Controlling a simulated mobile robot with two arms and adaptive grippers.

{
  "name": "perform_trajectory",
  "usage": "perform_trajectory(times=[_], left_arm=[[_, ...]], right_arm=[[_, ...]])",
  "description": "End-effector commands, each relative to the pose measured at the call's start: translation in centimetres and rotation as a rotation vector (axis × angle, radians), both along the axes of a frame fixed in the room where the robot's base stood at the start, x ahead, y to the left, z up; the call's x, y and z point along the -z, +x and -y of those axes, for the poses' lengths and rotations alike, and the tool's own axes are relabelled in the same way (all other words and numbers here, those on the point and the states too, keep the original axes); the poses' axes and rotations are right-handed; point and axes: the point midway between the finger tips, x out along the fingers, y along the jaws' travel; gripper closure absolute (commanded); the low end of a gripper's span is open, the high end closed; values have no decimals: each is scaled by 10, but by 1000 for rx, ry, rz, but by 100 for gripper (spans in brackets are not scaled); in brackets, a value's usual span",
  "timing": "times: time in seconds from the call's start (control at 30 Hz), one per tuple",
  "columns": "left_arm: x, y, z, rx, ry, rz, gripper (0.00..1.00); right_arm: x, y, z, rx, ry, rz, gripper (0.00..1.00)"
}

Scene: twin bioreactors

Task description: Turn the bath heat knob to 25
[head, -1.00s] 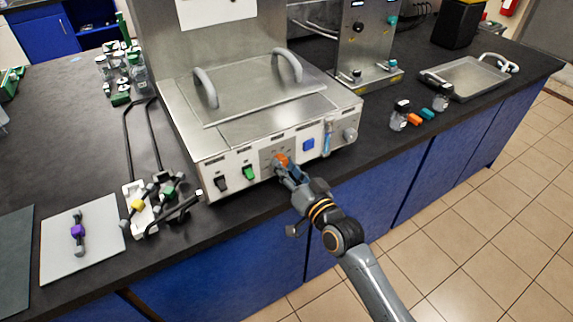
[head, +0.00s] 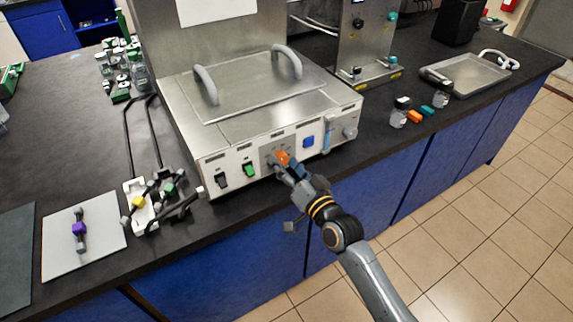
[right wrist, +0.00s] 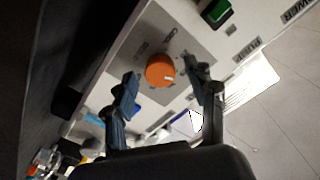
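The bath heat knob (head: 282,157) is the orange round knob on the front panel of the steel bath (head: 225,165). In the right wrist view the knob (right wrist: 160,70) shows face-on, with a small white mark towards its lower right edge. My right gripper (head: 285,167) is at the panel, with its fingers on either side of the knob. In the right wrist view the gripper (right wrist: 162,76) is open, with a narrow gap between each fingertip and the knob. My left gripper is not in view.
A green switch (head: 249,169) and a black switch (head: 222,181) are left of the knob; a blue button (head: 308,142) and a grey knob (head: 350,132) are right. A metal tray (head: 465,75) stands at the right. A white board (head: 60,255) lies at the left.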

Motion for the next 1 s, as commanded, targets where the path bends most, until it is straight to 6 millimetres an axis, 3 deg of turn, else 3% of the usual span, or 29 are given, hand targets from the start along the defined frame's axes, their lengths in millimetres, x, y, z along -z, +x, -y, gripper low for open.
perform_trajectory(times=[0.33,0.73,1.0], left_arm=[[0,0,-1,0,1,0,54],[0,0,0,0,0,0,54],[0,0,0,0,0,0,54]], right_arm=[[1,-11,7,0,-1,-1,44],[1,-81,46,-1,-2,-2,44],[0,-103,60,-1,-1,0,44]])
